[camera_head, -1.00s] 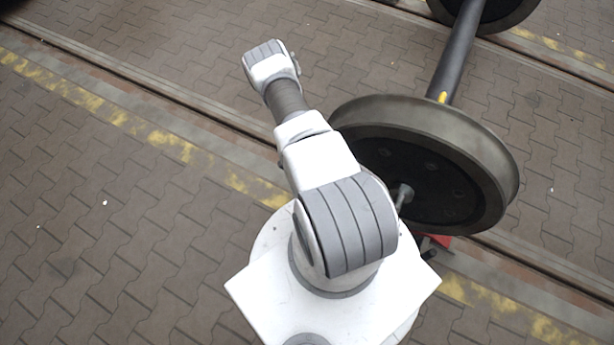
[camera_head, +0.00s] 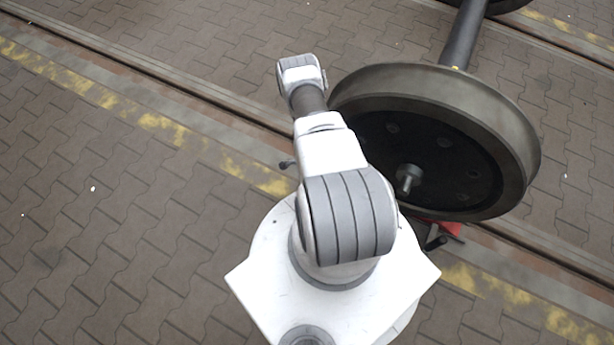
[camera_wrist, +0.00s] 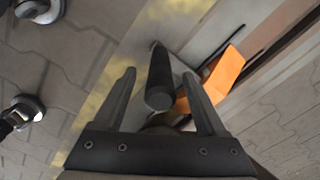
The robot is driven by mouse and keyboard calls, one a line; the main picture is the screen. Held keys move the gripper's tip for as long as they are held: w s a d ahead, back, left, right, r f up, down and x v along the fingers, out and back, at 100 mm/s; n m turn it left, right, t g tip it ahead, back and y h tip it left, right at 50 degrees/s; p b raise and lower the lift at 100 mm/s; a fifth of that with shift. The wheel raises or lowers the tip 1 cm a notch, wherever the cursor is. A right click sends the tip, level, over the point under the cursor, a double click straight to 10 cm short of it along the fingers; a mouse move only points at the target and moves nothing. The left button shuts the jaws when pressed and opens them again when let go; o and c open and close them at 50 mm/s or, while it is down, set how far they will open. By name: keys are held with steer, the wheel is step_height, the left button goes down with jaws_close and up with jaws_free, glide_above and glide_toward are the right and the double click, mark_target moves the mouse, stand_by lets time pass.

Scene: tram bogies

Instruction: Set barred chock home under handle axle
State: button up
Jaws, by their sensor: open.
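My gripper (camera_wrist: 159,73) is open in the wrist view, with one finger on each side of a dark round handle (camera_wrist: 160,92). The handle stands between the fingers, end toward the camera; I cannot tell whether either finger touches it. An orange chock (camera_wrist: 222,76) lies just right of the handle, beside the rail; no bar marking can be made out. In the head view, a dark handle end (camera_head: 287,164) shows left of my arm. The axle (camera_head: 463,38) runs back from a large wheel (camera_head: 520,150). My gripper is hidden there behind the arm.
A red chock (camera_head: 450,227) with a dark handle sits at the near right underside of the wheel. The rails (camera_head: 150,70) cross the paving diagonally. A worn yellow line (camera_head: 150,120) runs beside them. The paving at left is clear.

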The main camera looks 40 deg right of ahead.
steer(key=shift+f, duration=0.55)
jaws_close()
stand_by(1.2)
